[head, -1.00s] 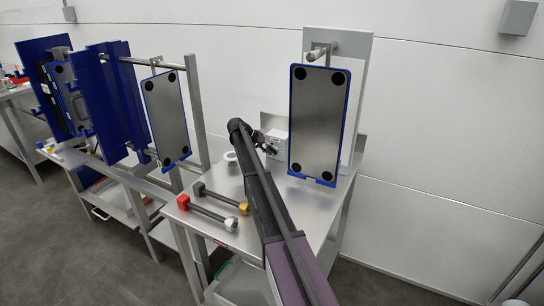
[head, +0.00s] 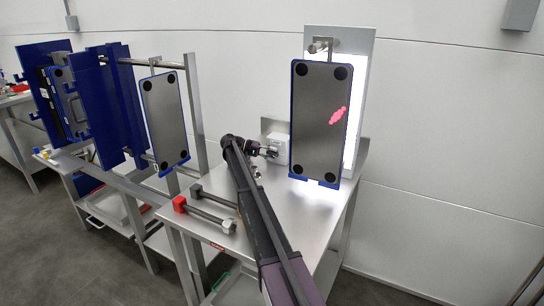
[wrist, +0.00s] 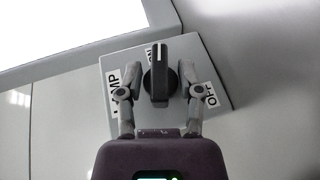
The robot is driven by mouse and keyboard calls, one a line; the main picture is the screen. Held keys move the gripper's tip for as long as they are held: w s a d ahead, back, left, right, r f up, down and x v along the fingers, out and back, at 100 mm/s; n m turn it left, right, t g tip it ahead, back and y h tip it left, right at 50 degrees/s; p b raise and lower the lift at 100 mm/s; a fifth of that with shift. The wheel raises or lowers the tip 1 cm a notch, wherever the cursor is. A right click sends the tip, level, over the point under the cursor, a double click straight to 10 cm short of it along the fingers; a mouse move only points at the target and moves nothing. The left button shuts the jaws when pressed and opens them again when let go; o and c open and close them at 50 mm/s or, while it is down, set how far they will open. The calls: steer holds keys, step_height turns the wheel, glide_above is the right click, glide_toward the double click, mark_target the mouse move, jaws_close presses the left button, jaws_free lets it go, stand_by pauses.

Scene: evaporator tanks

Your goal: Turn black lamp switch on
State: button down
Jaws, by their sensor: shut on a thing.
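The black lamp switch (wrist: 159,72) is a round knob with a raised bar and a white line. It sits on a grey box (wrist: 210,75) with LAMP, ON and OFF labels, and its bar points up beside the partly hidden ON label. My gripper (wrist: 160,78) is shut on the switch, one finger on each side. In the head view my gripper (head: 269,152) reaches the pale switch box (head: 278,144), and the switch is too small to make out. The lamp panel (head: 351,110) is lit white, and its bright face also shows in the wrist view (wrist: 60,22).
A blue-framed plate (head: 315,115) with a pink speckled patch (head: 338,116) hangs before the lamp, right of my gripper. A red-ended tool (head: 205,209) lies on the steel table (head: 230,185). Blue plates (head: 120,105) hang on a rack at left.

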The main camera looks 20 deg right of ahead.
steer(key=shift+w+a, duration=0.1)
steer(key=c, duration=0.6)
jaws_free()
steer(key=shift+c, duration=0.2)
steer(key=shift+s+a+r+p, duration=0.1)
steer(key=shift+s+r+p, duration=0.1)
steer(key=shift+s+p, duration=0.25)
steer(key=s+a+r+n+t+y+p, duration=0.2)
steer(key=s+a+r+y+p, duration=0.2)
steer(key=s+a+p, duration=0.5)
steer(key=s+a+r+n+t+y+p, duration=0.2)
steer(key=s+a+r+y+p, duration=0.3)
steer(key=s+p, duration=0.6)
steer(key=s+a+r+n+t+y+p, duration=0.2)
steer(key=s+a+r+p, duration=0.6)
steer(key=s, duration=1.3)
steer(key=a+t+y+p, duration=0.1)
steer(key=a+y+p, duration=0.1)
steer(key=a, duration=0.2)
steer(key=shift+s+a+n+p, duration=0.25)
steer(key=shift+a+n+p, duration=0.05)
steer(key=shift+n+p, duration=0.1)
steer(key=shift+o, duration=0.2)
